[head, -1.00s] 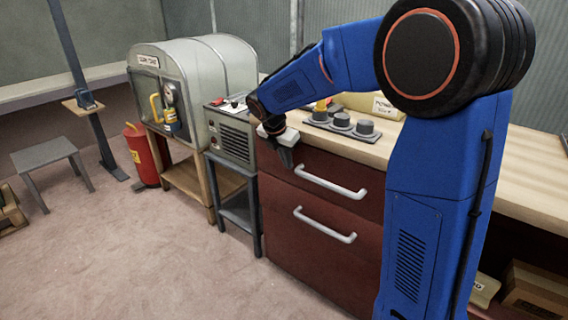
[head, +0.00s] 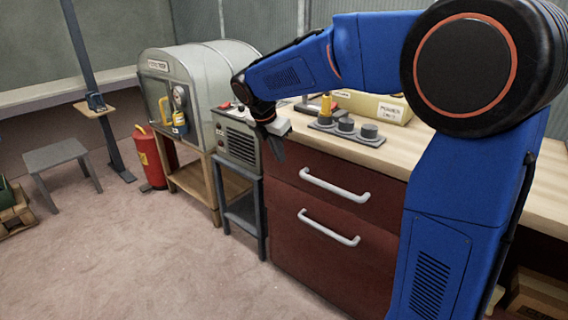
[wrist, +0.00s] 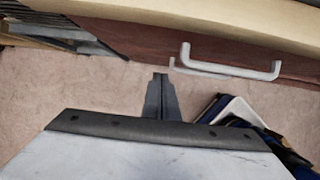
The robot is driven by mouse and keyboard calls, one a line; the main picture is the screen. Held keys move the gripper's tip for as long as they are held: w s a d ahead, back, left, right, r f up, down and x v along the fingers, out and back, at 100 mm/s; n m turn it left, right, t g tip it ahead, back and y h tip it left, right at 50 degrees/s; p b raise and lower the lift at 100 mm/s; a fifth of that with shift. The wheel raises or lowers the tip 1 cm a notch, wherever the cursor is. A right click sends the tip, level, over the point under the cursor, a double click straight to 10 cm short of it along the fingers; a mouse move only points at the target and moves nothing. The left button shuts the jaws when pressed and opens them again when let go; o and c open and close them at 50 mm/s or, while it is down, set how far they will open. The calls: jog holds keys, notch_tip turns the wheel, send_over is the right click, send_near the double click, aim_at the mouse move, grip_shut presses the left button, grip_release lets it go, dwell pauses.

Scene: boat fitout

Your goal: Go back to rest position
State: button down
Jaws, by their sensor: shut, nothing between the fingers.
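My gripper (head: 276,148) hangs at the end of my blue arm, just in front of the workbench's left front corner. Its fingers point down and are shut with nothing between them. In the wrist view the closed fingers (wrist: 160,98) show over the bare floor, with a drawer handle (wrist: 228,65) beyond them. The gripper is apart from the drawer fronts and touches nothing that I can see.
The red drawer unit (head: 282,218) has two white handles, both drawers shut. A grey control box (head: 236,140) on a stand is just left of the gripper. A tool holder (head: 345,130) and a labelled box (head: 375,106) stand on the bench. A red extinguisher (head: 148,158) and grey stool (head: 55,154) stand left. Floor in front is clear.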

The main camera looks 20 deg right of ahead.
jog(key=s+d+r+m+y, duration=0.1)
jog(key=s+d+m, duration=0.4)
jog(key=s, duration=0.5)
jog(key=s+d+r+m+y, duration=0.1)
jog(key=s+d+r+m, duration=0.15)
jog(key=s+m, duration=0.55)
jog(key=s+d+f+m+t, duration=0.1)
jog(key=s+f+m, duration=0.3)
jog(key=s, duration=0.5)
jog(key=s+d+f+m+t+y, duration=0.1)
jog(key=s+f+m, duration=0.3)
jog(key=s+m, duration=0.4)
jog(key=shift+s+f+y, duration=0.2)
jog(key=shift+s+y, duration=0.1)
jog(key=shift+s, duration=0.25)
jog(key=shift+d, duration=0.1)
